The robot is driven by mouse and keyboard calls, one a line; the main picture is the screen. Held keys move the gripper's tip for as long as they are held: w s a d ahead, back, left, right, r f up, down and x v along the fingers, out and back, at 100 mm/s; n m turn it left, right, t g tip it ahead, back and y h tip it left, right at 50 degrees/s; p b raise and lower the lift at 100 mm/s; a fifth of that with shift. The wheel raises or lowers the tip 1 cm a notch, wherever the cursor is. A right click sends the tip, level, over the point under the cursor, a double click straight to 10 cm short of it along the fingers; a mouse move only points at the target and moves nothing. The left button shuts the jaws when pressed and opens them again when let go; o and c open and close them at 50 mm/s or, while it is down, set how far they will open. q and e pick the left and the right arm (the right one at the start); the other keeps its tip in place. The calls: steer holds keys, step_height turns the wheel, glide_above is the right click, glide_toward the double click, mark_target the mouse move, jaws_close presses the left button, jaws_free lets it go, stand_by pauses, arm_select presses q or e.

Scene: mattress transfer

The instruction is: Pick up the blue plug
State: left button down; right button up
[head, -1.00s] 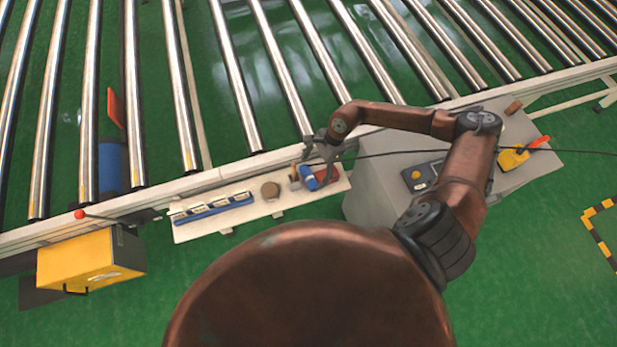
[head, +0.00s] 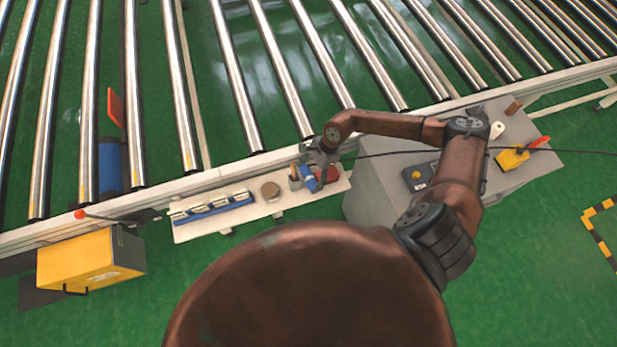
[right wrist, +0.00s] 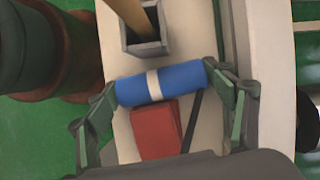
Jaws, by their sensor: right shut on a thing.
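The blue plug (right wrist: 185,79) is a blue cylinder with a white band, lying across the right wrist view between my fingers. In the head view the blue plug (head: 309,184) shows at the right part of a white shelf (head: 243,220), partly covered by the gripper. My right gripper (right wrist: 162,82) is shut on it, one finger at each end. In the head view the right gripper (head: 317,169) is over the shelf. Whether the plug still touches the shelf is unclear. My left gripper is out of view.
A red block (right wrist: 157,130) lies close beside the plug. A grey square holder (right wrist: 147,47) with a wooden stick is on its other side. A round brown item (head: 270,190) and a blue rack (head: 212,208) share the shelf. Conveyor rollers (head: 238,90) lie behind; a grey cabinet (head: 375,200) stands right.

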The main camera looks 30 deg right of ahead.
steer(key=shift+c, duration=1.3)
steer(key=shift+r, duration=0.1)
